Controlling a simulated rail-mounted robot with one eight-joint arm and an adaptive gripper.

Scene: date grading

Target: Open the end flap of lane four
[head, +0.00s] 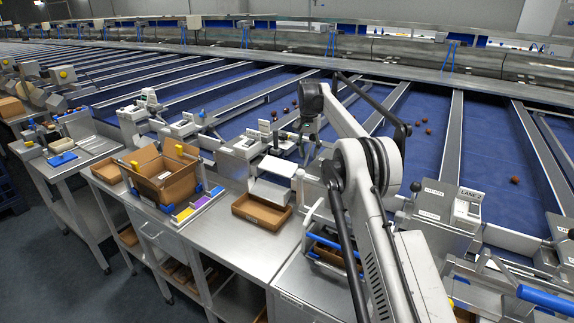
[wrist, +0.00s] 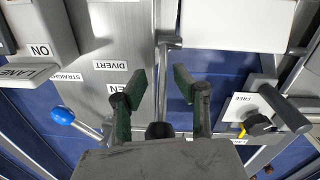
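My gripper (wrist: 158,84) is open in the wrist view, its two green-padded fingers apart with nothing between the pads. A metal rod with a short cross end (wrist: 168,44) lies just beyond the fingertips. Left of it is a grey plate (wrist: 108,42) with a "DIVERT" label and one partly hidden label ending "EN". A white panel (wrist: 240,22) is at the upper right. I cannot tell which part is lane four's end flap. In the head view my arm reaches over the lane ends, near white panels (head: 272,190); the fingertips are not clear there.
In the head view a "LANE" control box (head: 467,206) stands right of my arm. Open cardboard box (head: 160,172) and brown tray (head: 262,212) occupy the bench.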

